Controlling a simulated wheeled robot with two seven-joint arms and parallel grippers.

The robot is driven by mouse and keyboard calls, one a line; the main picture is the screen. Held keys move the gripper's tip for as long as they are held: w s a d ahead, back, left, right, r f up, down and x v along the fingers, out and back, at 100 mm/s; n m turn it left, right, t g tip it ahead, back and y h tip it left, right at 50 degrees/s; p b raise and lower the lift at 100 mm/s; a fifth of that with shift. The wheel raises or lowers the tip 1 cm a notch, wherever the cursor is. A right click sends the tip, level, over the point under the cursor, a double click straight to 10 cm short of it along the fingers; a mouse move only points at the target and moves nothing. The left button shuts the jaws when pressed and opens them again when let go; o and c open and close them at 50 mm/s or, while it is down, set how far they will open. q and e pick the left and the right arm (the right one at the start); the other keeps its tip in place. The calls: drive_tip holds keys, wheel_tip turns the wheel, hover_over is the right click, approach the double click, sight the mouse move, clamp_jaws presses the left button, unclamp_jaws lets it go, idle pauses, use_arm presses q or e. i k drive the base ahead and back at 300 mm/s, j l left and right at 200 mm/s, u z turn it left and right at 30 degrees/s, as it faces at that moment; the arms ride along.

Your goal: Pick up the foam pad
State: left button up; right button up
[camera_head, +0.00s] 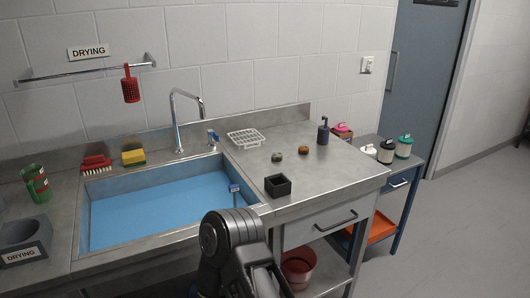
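A yellow block (133,155) with a darker band sits on the back ledge behind the sink, to the right of a red brush. It looks like foam, but I cannot tell for sure that it is the foam pad. A dark link of one of my arms shows at the bottom centre, in front of the sink's right end. No gripper fingers show in the view. Nothing touches the yellow block.
The sink (150,208) has a blue basin and a tall faucet (178,118). A red brush (95,164), green cup (35,184) and grey DRYING holder (22,240) stand left. A black open box (278,186) and white rack (244,138) stand on the right counter.

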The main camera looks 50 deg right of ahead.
sight(276, 157)
drive_tip(key=k+l, duration=0.1)
drive_tip(key=l, duration=0.3)
drive_tip(key=k+l+u, duration=0.1)
drive_tip(key=l, duration=0.3)
drive_tip(key=k+l, duration=0.1)
drive_tip(key=l, duration=0.3)
drive_tip(key=k+l+u, duration=0.1)
drive_tip(key=l, duration=0.3)
drive_tip(key=k+l, duration=0.15)
drive_tip(key=l, duration=0.25)
drive_tip(key=k+l, duration=0.15)
drive_tip(key=l, duration=0.25)
drive_tip(key=k+l+u, duration=0.1)
drive_tip(key=l, duration=0.25)
